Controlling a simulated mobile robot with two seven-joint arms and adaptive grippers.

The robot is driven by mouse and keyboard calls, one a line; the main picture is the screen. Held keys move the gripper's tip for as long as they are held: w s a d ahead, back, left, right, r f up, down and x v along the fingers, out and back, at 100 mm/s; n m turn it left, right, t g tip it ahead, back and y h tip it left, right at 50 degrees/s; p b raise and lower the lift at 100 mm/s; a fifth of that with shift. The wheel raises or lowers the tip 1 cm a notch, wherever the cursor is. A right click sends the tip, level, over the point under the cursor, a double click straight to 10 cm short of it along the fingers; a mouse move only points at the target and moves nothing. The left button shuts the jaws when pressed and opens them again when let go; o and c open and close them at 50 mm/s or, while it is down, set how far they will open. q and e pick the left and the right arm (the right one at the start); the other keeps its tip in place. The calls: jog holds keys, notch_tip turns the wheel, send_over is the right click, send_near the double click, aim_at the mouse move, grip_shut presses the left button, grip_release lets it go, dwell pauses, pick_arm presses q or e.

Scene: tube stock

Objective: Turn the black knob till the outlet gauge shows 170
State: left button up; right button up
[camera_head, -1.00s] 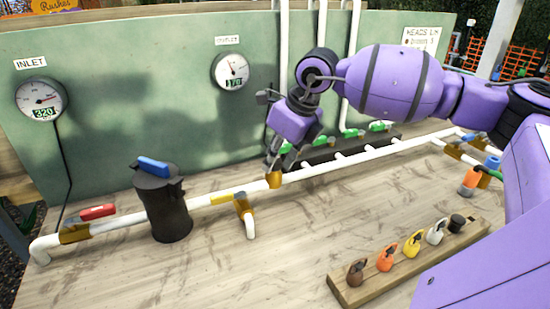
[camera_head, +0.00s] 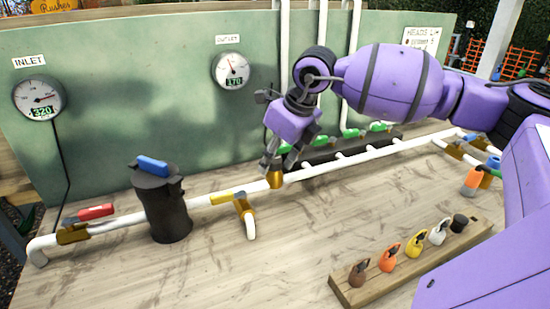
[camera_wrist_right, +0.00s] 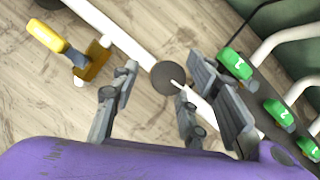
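My right gripper (camera_head: 277,162) is low over the white pipe in the head view. In the right wrist view, the round black knob (camera_wrist_right: 168,75) sits on the pipe line, between the spread fingertips of my right gripper (camera_wrist_right: 160,80). The fingers are open, with visible gaps to the knob. In the head view the gripper hides the knob; a brass fitting (camera_head: 275,180) shows just below. My left gripper is not in view.
The inlet gauge (camera_head: 40,99) reads 320. A black canister (camera_head: 165,208) with a blue handle stands left on the pipe. A yellow-handled valve (camera_head: 228,197) is near the gripper. Several green-handled valves (camera_head: 350,132) lie behind. A wooden rack (camera_head: 400,270) of coloured tags stands in front.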

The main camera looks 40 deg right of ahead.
jog(key=shift+s+d+r, duration=0.15)
jog(key=shift+d+r, duration=0.05)
jog(key=shift+r, duration=0.3)
jog(key=a+v, duration=0.1)
jog(key=v, duration=1)
jog(key=shift+d, duration=0.4)
jog(key=shift+s, duration=0.1)
